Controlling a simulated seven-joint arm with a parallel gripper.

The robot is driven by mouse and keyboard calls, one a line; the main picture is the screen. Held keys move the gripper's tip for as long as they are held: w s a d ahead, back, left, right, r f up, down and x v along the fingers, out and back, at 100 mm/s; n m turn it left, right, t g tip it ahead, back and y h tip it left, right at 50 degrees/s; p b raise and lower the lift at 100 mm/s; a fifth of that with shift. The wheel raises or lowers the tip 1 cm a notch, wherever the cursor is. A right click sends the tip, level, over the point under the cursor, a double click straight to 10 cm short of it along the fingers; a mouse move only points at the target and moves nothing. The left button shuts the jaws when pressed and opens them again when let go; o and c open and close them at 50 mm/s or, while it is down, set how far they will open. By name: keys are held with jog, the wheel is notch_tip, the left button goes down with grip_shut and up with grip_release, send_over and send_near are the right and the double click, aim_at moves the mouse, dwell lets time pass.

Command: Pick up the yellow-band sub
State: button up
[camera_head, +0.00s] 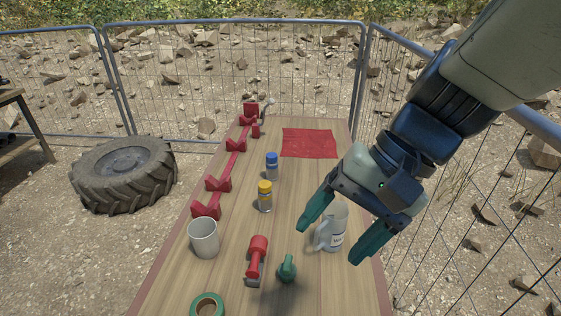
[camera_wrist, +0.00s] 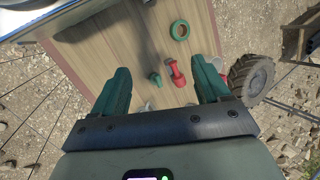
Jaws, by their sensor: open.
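The yellow-band sub (camera_head: 265,198) is a small upright cylinder with a yellow upper part and a greyish lower part. It stands on the wooden table near the middle in the head view. A similar sub with a blue top (camera_head: 272,166) stands behind it. My gripper (camera_head: 328,244) is open and empty, above the right side of the table, in front of and to the right of the yellow-band sub. In the wrist view my gripper's two green fingers (camera_wrist: 160,78) are spread apart. I cannot make out the yellow-band sub there.
A printed mug (camera_head: 332,232) appears between my fingers in the head view. A plain mug (camera_head: 203,238), red tool (camera_head: 256,258), green object (camera_head: 287,268) and green tape roll (camera_head: 207,306) occupy the front. A red rack (camera_head: 228,170) lines the left; a red mat (camera_head: 309,143) lies behind.

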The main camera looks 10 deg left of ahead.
jog(key=w+d+r+n+t+h, duration=0.2)
jog(key=w+n+t, duration=0.1)
jog(key=w, duration=0.2)
jog(key=w+d+r+n+t+h, duration=0.2)
jog(key=w+r+n+t, duration=0.1)
jog(key=w+n, duration=0.1)
jog(key=w+a+f+n, duration=0.35)
jog(key=w+f, duration=0.35)
jog(key=w, duration=0.4)
jog(key=n+t+h, duration=0.2)
jog(key=n+t, duration=0.9)
jog(key=n, duration=1.7)
send_over(264, 188)
notch_tip(264, 188, down, 18)
jog(key=f, duration=0.7)
jog(key=shift+s+f, duration=0.15)
jog(key=shift+s, duration=0.25)
jog(key=shift+x, duration=1.2)
jog(key=shift+w+a, duration=0.1)
jog(key=shift+w, duration=0.25)
